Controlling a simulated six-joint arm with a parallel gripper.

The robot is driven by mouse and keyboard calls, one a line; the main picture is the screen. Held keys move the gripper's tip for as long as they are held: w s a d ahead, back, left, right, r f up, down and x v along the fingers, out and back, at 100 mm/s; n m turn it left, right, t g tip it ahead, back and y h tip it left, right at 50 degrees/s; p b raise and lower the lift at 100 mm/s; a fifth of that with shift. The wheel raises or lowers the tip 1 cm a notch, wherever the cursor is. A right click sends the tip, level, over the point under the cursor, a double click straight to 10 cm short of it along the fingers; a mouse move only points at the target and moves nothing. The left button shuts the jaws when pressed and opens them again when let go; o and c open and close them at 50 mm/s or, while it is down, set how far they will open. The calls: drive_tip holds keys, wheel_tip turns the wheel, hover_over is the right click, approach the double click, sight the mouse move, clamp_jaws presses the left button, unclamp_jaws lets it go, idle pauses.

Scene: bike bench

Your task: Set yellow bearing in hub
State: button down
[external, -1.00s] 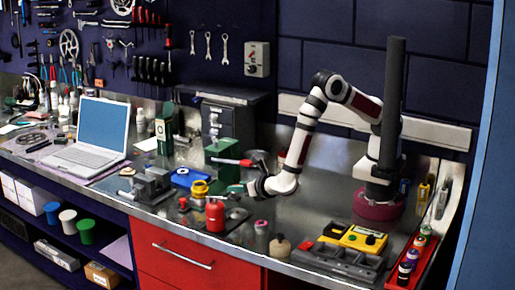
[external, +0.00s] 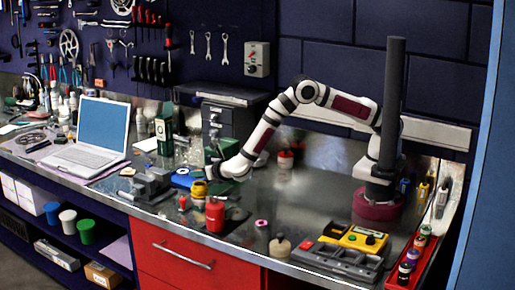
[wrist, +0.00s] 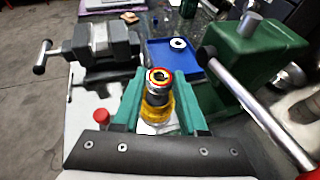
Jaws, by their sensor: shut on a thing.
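The yellow bearing (wrist: 159,75), a small ring with yellow and red bands, sits between the teal fingertips of my gripper (wrist: 159,82), which is shut on it. A dark and silver cylinder, seemingly the hub (wrist: 157,97), shows just below the bearing in the wrist view. I cannot tell whether the two touch. A yellow body (wrist: 158,118) shows under the cylinder. In the external view my gripper (external: 213,174) is just above and right of a yellow piece (external: 199,189) on the bench; the bearing is too small to make out there.
A green press (wrist: 262,65) with a long lever (wrist: 262,112) stands close on the right in the wrist view. A blue tray (wrist: 205,62) holding a pale ring lies ahead. A grey vise (wrist: 100,48) is at left. A red canister (external: 215,216) stands in front.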

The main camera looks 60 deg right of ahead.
drive_tip(key=shift+f, duration=0.9)
drive_tip(key=shift+f, duration=0.5)
idle(0.5)
drive_tip(key=c, duration=0.7)
unclamp_jaws()
drive_tip(key=shift+c, duration=0.2)
drive_tip(key=v, duration=1.1)
